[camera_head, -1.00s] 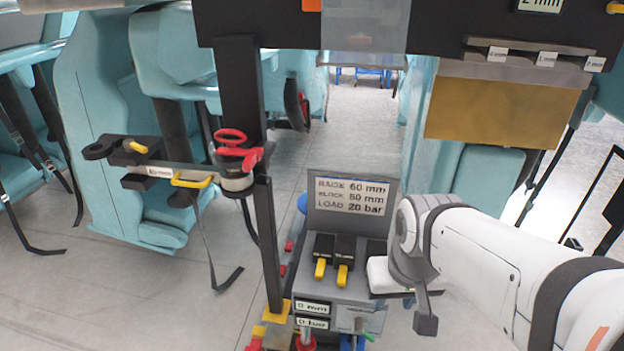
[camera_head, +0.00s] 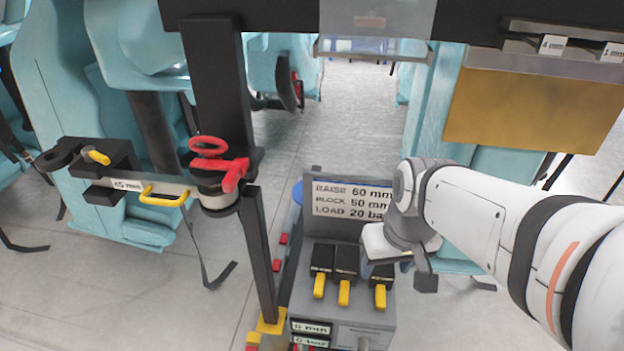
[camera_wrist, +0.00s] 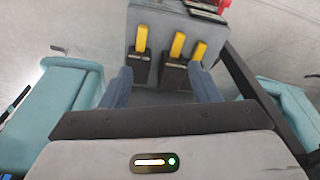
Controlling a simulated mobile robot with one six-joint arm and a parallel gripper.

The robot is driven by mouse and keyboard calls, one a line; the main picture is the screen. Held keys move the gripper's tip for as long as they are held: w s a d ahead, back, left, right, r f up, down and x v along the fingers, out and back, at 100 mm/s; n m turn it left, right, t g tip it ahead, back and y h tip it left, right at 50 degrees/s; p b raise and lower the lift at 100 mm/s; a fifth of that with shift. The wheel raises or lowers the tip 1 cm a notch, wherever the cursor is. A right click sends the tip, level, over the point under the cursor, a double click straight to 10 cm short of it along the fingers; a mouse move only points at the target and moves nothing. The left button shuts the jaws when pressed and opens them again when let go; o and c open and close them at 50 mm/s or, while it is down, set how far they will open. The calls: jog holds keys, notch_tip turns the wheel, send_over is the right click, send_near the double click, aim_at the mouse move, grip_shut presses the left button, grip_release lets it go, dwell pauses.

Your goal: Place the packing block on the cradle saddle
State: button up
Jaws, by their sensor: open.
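Three black blocks with yellow handles stand side by side on the grey cart: a left block (camera_head: 320,262), a middle block (camera_head: 345,265) and a right block (camera_head: 381,277). I take these to be packing blocks; their size marks are not readable. My gripper (camera_wrist: 162,88) is open and empty, with its two fingers apart. In the head view my gripper (camera_head: 424,270) is to the right of the right block, apart from it. In the wrist view the yellow handles lie beyond the fingertips. I cannot tell which part is the cradle saddle.
A sign (camera_head: 352,199) on the cart reads raise 60 mm, block 50 mm, load 20 bar. A black post (camera_head: 217,85) and an arm with a red-handled clamp (camera_head: 217,165) stand left of the cart. A dark beam crosses the top. Teal seats (camera_head: 120,130) flank a clear aisle.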

aim_at(324, 254)
jog(key=o, duration=0.7)
jog(key=w+a+f+n+y, duration=0.1)
jog(key=w+n, duration=0.1)
jog(key=w, duration=0.1)
jog(key=w+a+f+n+y+b, duration=0.1)
jog(key=w+f+n, duration=0.1)
jog(key=n, duration=0.1)
jog(key=w+a+f+n+g+y, duration=0.1)
jog(key=w+f+n, duration=0.1)
jog(key=w+n, duration=0.1)
jog(key=shift+w+a+y, duration=0.35)
jog(key=shift+y, duration=0.05)
jog(key=shift+o, duration=0.4)
jog(key=w+f+n, duration=0.1)
jog(key=w+n, duration=0.1)
jog(key=w+f+n+y, duration=0.1)
jog(key=w+f+n, duration=0.1)
jog(key=w+a+f+n+y+b, duration=0.1)
jog(key=w+n, duration=0.1)
jog(key=w, duration=0.1)
jog(key=shift+f, duration=0.25)
jog(key=shift+w+a+f, duration=0.1)
jog(key=shift+f, duration=0.05)
jog(key=shift+w+a+f+n, duration=0.1)
jog(key=shift+a+f+n, duration=0.1)
jog(key=shift+f+n, duration=0.15)
jog(key=shift+x, duration=3.45)
